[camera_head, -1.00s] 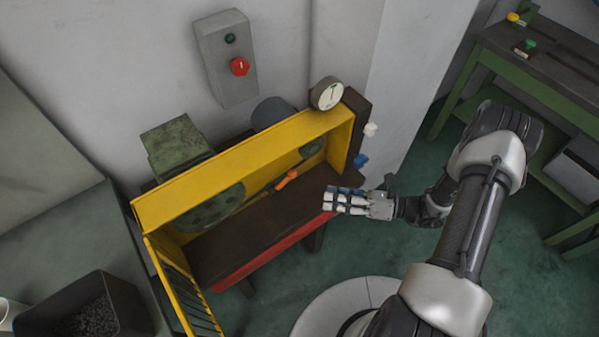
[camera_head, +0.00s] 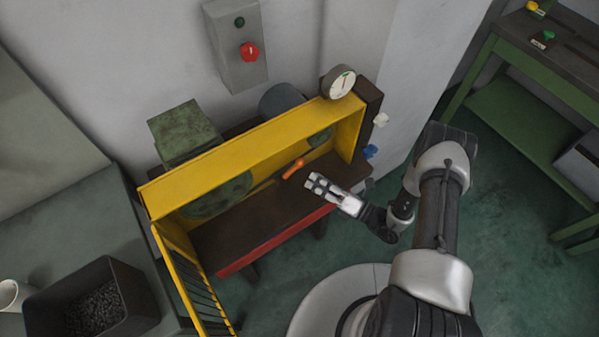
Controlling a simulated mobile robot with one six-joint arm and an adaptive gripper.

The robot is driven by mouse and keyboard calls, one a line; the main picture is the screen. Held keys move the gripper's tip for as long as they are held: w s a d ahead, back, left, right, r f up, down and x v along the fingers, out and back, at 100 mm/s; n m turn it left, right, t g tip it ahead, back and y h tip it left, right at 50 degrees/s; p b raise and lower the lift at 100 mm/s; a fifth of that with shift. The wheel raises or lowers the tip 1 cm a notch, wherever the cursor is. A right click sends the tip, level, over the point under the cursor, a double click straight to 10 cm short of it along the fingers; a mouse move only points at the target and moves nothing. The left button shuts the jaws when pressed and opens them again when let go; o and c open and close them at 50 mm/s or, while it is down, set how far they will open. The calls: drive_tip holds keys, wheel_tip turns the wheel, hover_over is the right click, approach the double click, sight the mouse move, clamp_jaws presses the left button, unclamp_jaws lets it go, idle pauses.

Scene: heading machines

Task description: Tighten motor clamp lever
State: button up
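An orange lever (camera_head: 293,168) stands inside the yellow-framed machine (camera_head: 250,150), above its dark bed, tilted up to the right. I take it for the motor clamp lever. My gripper (camera_head: 312,183) is over the front right part of the dark bed, just right of and nearer than the lever, pointing up-left at it. A small gap shows between gripper and lever, and they look apart. Nothing shows in the gripper. The fingers are too small to tell how far they are spread.
A round gauge (camera_head: 341,82) sits on the machine's top right. White (camera_head: 380,120) and blue (camera_head: 370,151) knobs stick out at its right end. A grey wall box with a red knob (camera_head: 250,52) hangs behind. A black bin (camera_head: 88,305) stands at lower left; a green bench (camera_head: 530,75) is at right.

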sight(290, 172)
drive_tip(key=x, duration=0.7)
drive_tip(key=shift+b, duration=0.35)
drive_tip(key=shift+c, duration=0.5)
clamp_jaws()
